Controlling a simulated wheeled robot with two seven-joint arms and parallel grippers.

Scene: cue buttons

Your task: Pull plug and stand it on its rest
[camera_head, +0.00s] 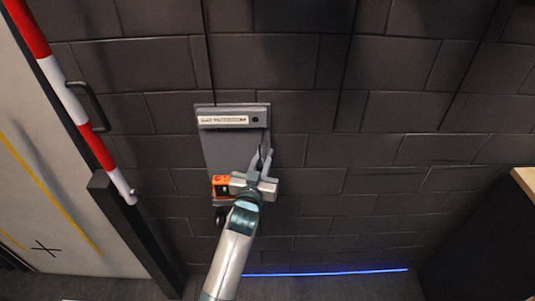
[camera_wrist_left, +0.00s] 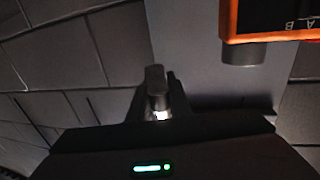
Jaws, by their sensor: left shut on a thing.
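A grey panel (camera_head: 222,150) is mounted on the dark block wall, with a labelled strip (camera_head: 222,120) across its top. My left gripper (camera_head: 262,163) is in front of the panel's right side, its fingers pointing up. In the left wrist view, my left gripper (camera_wrist_left: 157,98) is shut on a dark grey rounded piece, which I take as the plug (camera_wrist_left: 155,78). Its lower end is bright between the fingers. The plug is too small to make out in the head view, and I cannot tell whether it touches the panel. I cannot make out the rest. My right gripper is not in view.
An orange-framed box (camera_head: 220,186) sits just left of my gripper; the left wrist view shows it with letters on a dark face (camera_wrist_left: 280,18). A red and white pole (camera_head: 72,100) and door handle (camera_head: 91,106) are at the left. The wall to the right is clear.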

